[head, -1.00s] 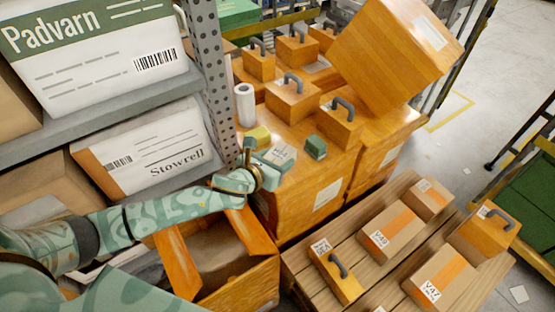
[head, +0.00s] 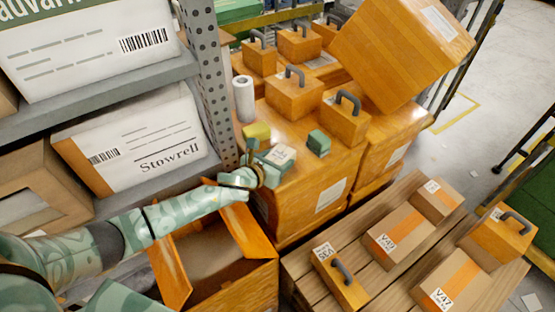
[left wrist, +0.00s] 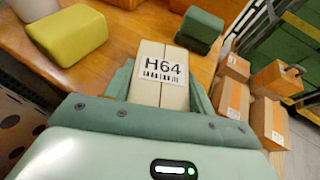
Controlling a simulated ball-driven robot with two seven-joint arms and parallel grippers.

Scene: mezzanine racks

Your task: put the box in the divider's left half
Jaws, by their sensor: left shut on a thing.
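The box is a small cream carton with an H64 label (left wrist: 160,75), seen between my fingers in the left wrist view. My left gripper (head: 268,168) is shut on it; the box (head: 281,155) shows at the fingertips in the head view. It is over or on the top of a large orange carton (head: 318,192); I cannot tell whether it touches. An open orange carton (head: 250,287) with raised flaps stands below my left forearm. Its inside is partly hidden, and I cannot make out a divider in it. My right gripper is not in view.
A yellow block (head: 257,132), a green block (head: 318,143) and a white roll (head: 243,99) stand close by. Several handled orange boxes are behind. A rack post (head: 208,80) rises just left of the gripper. A pallet (head: 300,273) with several boxes is at right.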

